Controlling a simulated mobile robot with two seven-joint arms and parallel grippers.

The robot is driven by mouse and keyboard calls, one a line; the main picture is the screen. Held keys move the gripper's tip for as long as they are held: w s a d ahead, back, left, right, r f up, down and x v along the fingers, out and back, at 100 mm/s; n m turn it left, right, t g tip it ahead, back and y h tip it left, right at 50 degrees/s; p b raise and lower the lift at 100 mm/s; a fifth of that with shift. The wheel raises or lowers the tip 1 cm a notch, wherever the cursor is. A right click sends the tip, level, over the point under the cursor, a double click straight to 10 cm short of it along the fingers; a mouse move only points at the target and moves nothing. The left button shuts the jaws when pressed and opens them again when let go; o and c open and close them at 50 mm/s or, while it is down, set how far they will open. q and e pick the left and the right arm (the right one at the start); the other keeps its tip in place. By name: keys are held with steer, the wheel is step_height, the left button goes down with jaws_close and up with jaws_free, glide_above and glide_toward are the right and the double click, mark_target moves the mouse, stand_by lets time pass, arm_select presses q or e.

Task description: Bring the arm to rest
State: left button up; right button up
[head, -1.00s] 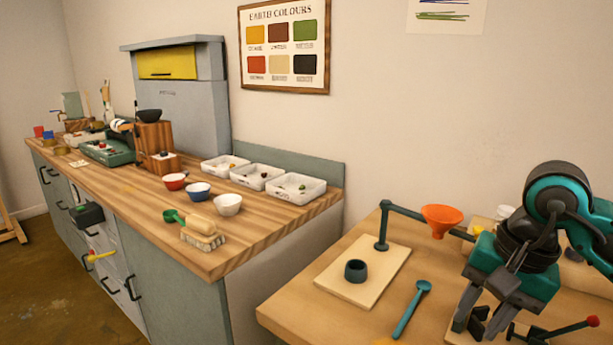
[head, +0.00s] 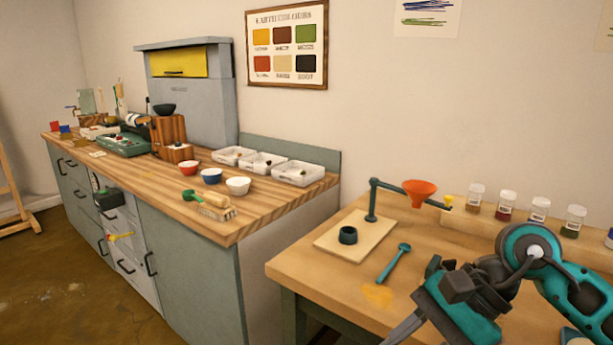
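My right arm comes in from the lower right, over the front of the near wooden table (head: 325,272). My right gripper (head: 410,325) points down and left at the bottom edge of the view. Only part of its fingers shows, and the tips are cut off, so I cannot tell whether it is open or shut. I see nothing held in the part that shows. My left gripper is not in view.
On the near table are a board (head: 338,247) with a dark cup (head: 348,235), an orange funnel (head: 419,192) on a stand, a teal spoon (head: 393,263) and several pigment jars (head: 507,205). A long counter (head: 150,185) with bowls and trays stands left.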

steer(key=s+a+r+m+t+y, duration=0.1)
steer(key=a+r+m+t+y, duration=0.3)
steer(key=a+m+y, duration=0.75)
steer(key=w+d+f+m+t+h, duration=0.2)
steer(key=d+f+m+t+h, duration=0.25)
steer(key=m, duration=0.75)
steer(key=w+d+f+m+t+h+p, duration=0.1)
steer(key=d+f+m+t+h, duration=0.3)
steer(key=m, duration=0.7)
steer(key=w+d+f+m+t+h, duration=0.2)
steer(key=d+f+m+t+h, duration=0.3)
steer(key=m, duration=0.7)
steer(key=s+d+f+m+g+h, duration=0.1)
steer(key=s+f+m+g+h, duration=0.1)
steer(key=s+f+m, duration=0.4)
steer(key=s+d+f+m+g+h, duration=0.2)
steer(key=s+f+m+g, duration=0.2)
steer(key=f, duration=0.6)
steer(key=s+m, duration=0.2)
steer(key=m, duration=0.1)
steer(key=shift+f, duration=0.2)
